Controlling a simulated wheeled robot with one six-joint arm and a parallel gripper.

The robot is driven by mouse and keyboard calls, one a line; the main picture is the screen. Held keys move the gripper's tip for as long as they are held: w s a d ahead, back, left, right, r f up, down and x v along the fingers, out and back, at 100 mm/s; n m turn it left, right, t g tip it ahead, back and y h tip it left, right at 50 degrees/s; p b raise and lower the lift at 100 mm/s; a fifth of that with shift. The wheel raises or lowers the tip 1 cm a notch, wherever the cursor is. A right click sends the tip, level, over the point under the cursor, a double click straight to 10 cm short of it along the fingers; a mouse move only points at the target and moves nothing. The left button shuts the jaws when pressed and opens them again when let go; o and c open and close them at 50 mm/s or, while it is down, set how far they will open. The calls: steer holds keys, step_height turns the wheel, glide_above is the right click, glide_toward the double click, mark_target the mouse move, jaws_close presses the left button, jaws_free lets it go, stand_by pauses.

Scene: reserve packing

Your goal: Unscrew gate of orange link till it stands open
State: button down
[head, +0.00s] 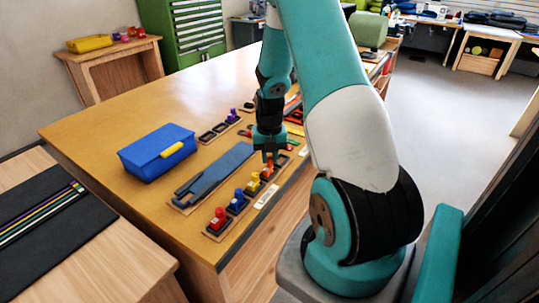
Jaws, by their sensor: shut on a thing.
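A small orange piece (266,173), which looks like the orange link, stands in a row of coloured pieces near the table's right edge. My gripper (270,159) points straight down directly over it, with its fingertips at the top of the piece. It is shut on the orange link. The fingers hide part of the link, and the gate is too small to make out, so I cannot tell how far it is open.
Yellow (253,186), blue (237,202) and red (219,217) pieces stand close by in the same row. A long blue-grey strip (215,174) and a blue box (157,152) lie to the left. The wooden table (120,115) is clear at its far left.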

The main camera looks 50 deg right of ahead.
mark_target(269, 157)
steer(key=c, duration=0.9)
jaws_free()
steer(key=shift+c, duration=0.2)
step_height(269, 157, up, 17)
steer(key=b, duration=0.2)
steer(key=shift+r, duration=0.2)
